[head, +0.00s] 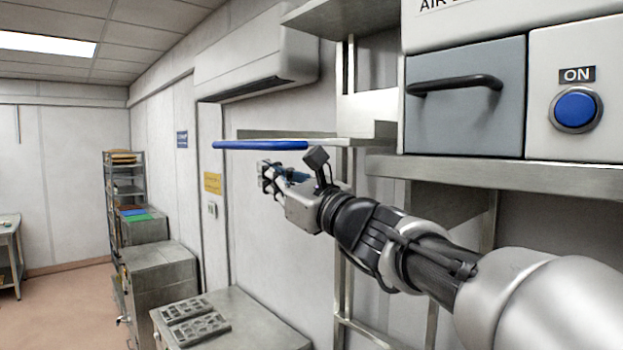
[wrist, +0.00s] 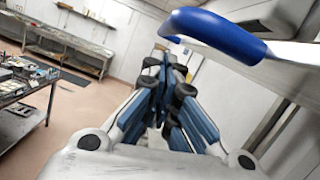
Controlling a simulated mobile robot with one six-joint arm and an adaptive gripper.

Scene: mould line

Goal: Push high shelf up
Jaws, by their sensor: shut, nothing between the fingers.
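The high shelf (head: 300,134) is a thin metal board on the wall, seen nearly edge-on in the head view. A blue bar (head: 260,145) runs along its near edge and looks roughly level. In the wrist view the blue bar (wrist: 218,35) is large, at the upper right, with the pale shelf (wrist: 295,54) behind it. My gripper (head: 266,178) is shut and empty, just below the blue bar in the head view. My gripper (wrist: 172,62) shows to the left of and below the bar's end in the wrist view. I see no clear contact.
A grey drawer (head: 465,95) and a panel with a blue ON button (head: 576,109) stand at the right. A wall unit (head: 255,65) hangs above the shelf. A metal cabinet (head: 255,325) stands below my arm. Open floor (head: 70,310) lies at the left.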

